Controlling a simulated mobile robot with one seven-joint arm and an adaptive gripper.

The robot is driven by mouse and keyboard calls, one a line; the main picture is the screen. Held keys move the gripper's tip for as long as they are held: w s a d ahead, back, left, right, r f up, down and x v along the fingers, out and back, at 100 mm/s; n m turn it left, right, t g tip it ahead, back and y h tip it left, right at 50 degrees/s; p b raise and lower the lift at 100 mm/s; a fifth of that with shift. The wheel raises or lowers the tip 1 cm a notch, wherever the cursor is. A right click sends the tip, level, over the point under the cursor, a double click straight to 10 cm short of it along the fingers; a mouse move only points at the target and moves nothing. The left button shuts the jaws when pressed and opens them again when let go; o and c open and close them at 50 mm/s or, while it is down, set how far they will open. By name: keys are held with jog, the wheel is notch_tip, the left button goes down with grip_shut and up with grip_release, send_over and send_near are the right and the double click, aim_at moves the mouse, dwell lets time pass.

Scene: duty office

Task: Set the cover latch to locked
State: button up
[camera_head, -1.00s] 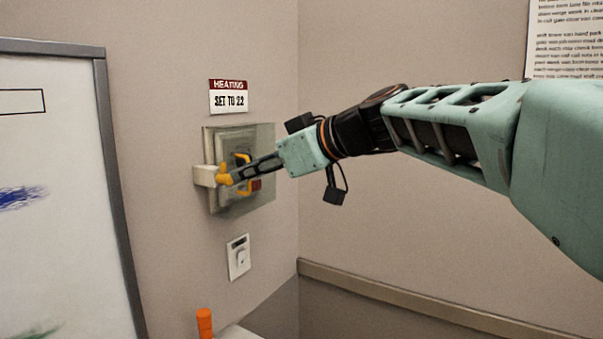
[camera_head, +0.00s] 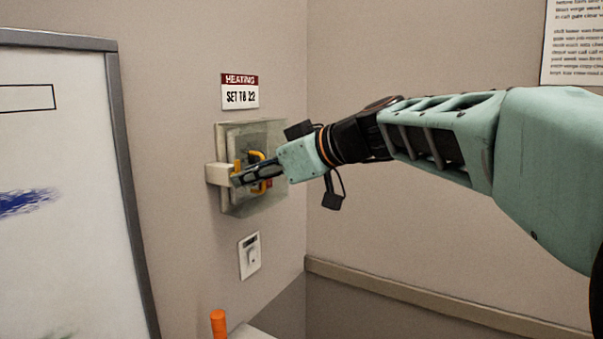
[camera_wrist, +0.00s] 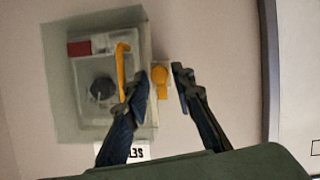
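The cover latch (camera_head: 216,174) is a pale block with a yellow-orange knob (camera_wrist: 161,82) on the edge of a clear-covered wall box (camera_head: 238,206). The block is at the box's left side in the head view. My gripper (camera_head: 236,180) is in front of the latch and hides part of it. In the wrist view my gripper (camera_wrist: 163,80) is open. The knob appears between its fingertips, closer to the left finger, and the finger covers part of it. I cannot tell whether they touch. A yellow handle (camera_wrist: 121,65) shows on the box.
Inside the box are a dark round knob (camera_wrist: 102,88) and a red part (camera_wrist: 79,48). A heating sign (camera_head: 240,92) hangs above, and a white wall switch (camera_head: 250,255) sits below. A framed whiteboard (camera_head: 60,200) stands at the left. An orange object (camera_head: 218,324) is at the bottom.

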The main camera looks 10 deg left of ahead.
jog(key=shift+c, duration=0.6)
grip_shut()
jog(key=shift+w+d+f+m+g+y+b, duration=0.15)
jog(key=shift+m+g+y, duration=0.8)
jog(key=shift+m, duration=1.2)
jog(key=shift+w+d+f+m+g+y+b, duration=0.25)
jog(key=shift+m+g+y, duration=0.65)
jog(key=shift+m, duration=1.3)
jog(key=shift+w+a+f+m+g+y+b, duration=0.1)
jog(key=shift+w+m+g+y, duration=0.15)
jog(key=shift+m+g+y, duration=1.3)
jog(key=shift+m+t+h, duration=0.4)
jog(key=shift+m+h, duration=0.3)
jog(key=shift+h, duration=0.1)
